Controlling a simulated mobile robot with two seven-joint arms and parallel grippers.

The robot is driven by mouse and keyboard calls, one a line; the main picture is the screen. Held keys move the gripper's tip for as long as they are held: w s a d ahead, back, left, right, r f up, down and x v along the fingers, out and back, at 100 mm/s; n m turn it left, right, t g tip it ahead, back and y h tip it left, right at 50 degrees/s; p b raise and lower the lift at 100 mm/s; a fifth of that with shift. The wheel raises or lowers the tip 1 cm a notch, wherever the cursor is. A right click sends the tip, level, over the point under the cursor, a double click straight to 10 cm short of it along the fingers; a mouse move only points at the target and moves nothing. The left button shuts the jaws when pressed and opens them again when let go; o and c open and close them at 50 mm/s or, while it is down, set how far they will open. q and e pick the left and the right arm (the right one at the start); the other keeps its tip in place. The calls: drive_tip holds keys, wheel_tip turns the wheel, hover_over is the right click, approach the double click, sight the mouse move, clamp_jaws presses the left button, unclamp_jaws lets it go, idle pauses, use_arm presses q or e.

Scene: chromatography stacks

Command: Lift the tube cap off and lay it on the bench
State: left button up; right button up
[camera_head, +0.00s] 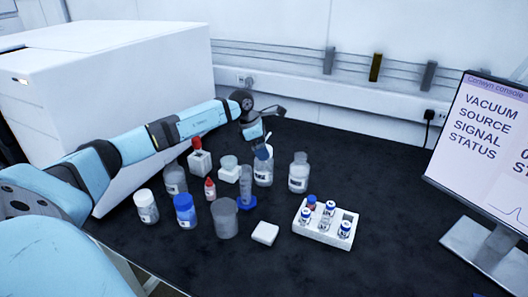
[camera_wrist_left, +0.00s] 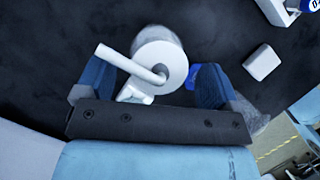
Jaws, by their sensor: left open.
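The tube cap (camera_wrist_left: 160,62) is a round white cap with an angled white tube on top, seated on a clear bottle in the left wrist view. In the head view that bottle (camera_head: 263,176) stands in the middle of the cluster, its top mostly hidden by my gripper. My left gripper (camera_head: 262,148) is open above it. In the left wrist view its two blue fingers (camera_wrist_left: 154,84) lie to either side of the cap, with gaps showing. I cannot tell fingertip height against the cap. My right gripper is not in view.
A vial rack (camera_head: 309,231) is at right. Bare black bench (camera_head: 390,215) lies between rack and monitor.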

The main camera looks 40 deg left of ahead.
use_arm(q)
drive_tip(key=shift+w+d+f, duration=0.15)
drive_tip(key=shift+w+f, duration=0.05)
drive_tip(key=shift+f, duration=0.2)
drive_tip(key=c, duration=1)
drive_tip(key=shift+c, duration=0.2)
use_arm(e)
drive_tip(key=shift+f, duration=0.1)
use_arm(q)
drive_tip(key=shift+r, duration=0.1)
wheel_tip(320, 180, up, 24)
drive_tip(key=p, duration=0.5)
drive_tip(key=shift+p, duration=0.35)
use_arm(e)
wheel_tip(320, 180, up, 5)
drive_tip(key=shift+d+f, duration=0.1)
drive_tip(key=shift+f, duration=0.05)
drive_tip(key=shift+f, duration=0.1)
